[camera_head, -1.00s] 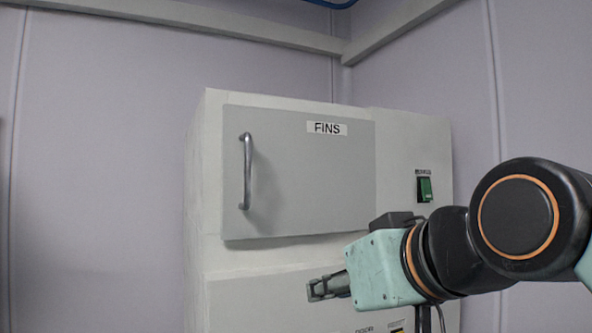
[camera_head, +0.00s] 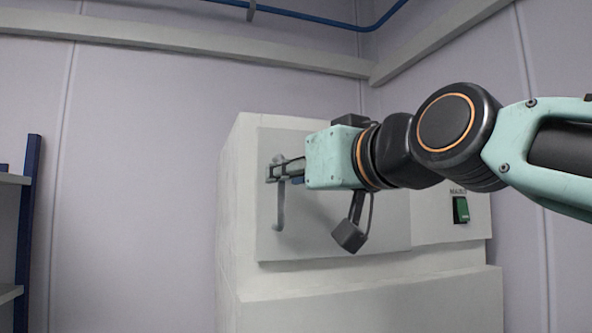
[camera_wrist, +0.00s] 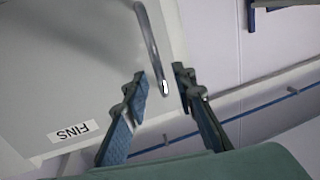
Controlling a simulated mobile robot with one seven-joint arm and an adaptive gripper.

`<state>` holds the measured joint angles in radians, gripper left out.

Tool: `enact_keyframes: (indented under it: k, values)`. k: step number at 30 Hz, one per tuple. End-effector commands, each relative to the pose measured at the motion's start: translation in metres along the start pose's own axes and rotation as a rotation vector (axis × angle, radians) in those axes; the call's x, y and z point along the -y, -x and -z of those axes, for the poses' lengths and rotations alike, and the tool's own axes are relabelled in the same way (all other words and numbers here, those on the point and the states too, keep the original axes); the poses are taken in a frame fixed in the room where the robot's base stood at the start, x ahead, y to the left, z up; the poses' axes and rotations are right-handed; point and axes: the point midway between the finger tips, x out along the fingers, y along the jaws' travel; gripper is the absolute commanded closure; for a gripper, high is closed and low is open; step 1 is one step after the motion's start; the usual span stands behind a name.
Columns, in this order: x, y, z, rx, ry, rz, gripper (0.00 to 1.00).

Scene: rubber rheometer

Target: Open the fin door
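The fin door (camera_head: 300,235) is a flat grey panel on the upper part of a white cabinet, and it looks closed. Its metal bar handle (camera_head: 280,212) is upright at the door's left side; its upper part is partly covered by my gripper (camera_head: 272,172). In the wrist view, my gripper (camera_wrist: 161,80) is open, and one end of the handle (camera_wrist: 149,40) reaches between its two fingers. A gap shows between the handle and the fingers. The FINS label on the door (camera_wrist: 72,131) shows upside down in the wrist view and is hidden behind my arm in the head view.
The white cabinet (camera_head: 370,305) juts forward below the door. A green switch (camera_head: 461,210) is on its right side. A shelf with a blue post (camera_head: 28,220) stands at the far left. Free room lies left of the cabinet, before the wall.

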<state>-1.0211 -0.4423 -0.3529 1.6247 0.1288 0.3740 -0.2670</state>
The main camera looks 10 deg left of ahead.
Motion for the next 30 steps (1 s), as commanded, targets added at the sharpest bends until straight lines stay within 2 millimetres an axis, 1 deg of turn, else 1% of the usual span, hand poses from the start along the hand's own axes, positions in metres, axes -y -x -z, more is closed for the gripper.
enact_keyframes:
  k: [1,3,6,10,17,21,24,30]
  values:
    - [0.001,-0.009,0.001,0.002,0.000,0.001,0.75]
    - [0.001,-0.018,0.001,0.002,-0.001,0.002,0.75]
    - [0.000,-0.025,0.001,0.000,-0.002,0.001,0.75]
    - [0.000,-0.030,0.000,0.000,-0.001,0.001,0.75]
    - [0.000,-0.030,0.000,0.000,0.000,0.000,0.75]
    - [0.000,-0.030,0.000,0.000,0.000,0.000,0.91]
    - [0.000,-0.030,0.000,0.000,-0.001,0.000,1.00]
    - [0.000,-0.030,0.000,0.000,-0.001,0.000,1.00]
